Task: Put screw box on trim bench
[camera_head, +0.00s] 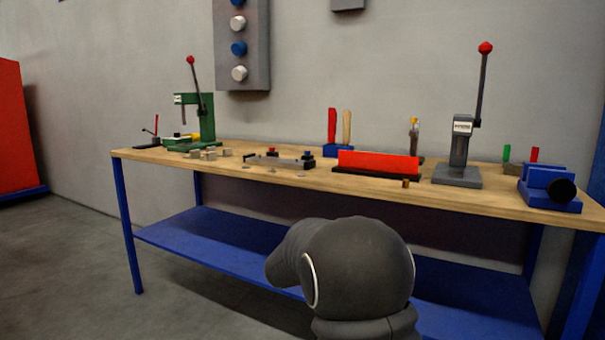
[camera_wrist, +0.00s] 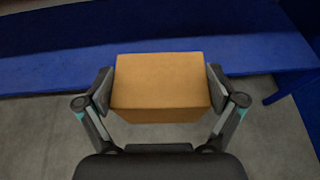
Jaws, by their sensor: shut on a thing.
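In the wrist view, an orange-brown box (camera_wrist: 160,83), which I take for the screw box, sits between the two fingers of my gripper (camera_wrist: 160,90). The fingers press on its left and right sides. In the head view, a workbench with a wooden top (camera_head: 228,166) and blue legs stands ahead against the wall; I take it for the trim bench. The box and my gripper are not visible in the head view, where my own dark arm covers part of the bench's lower shelf. In the wrist view, a blue surface lies behind the box with grey floor below.
On the bench stand a green press (camera_head: 206,122), a grey lever press (camera_head: 459,155), a red bar on a black base (camera_head: 377,163) and a blue vise (camera_head: 549,187). Several small metal parts lie at the left. The blue lower shelf (camera_head: 215,240) looks empty where visible. The front edge has narrow bare strips.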

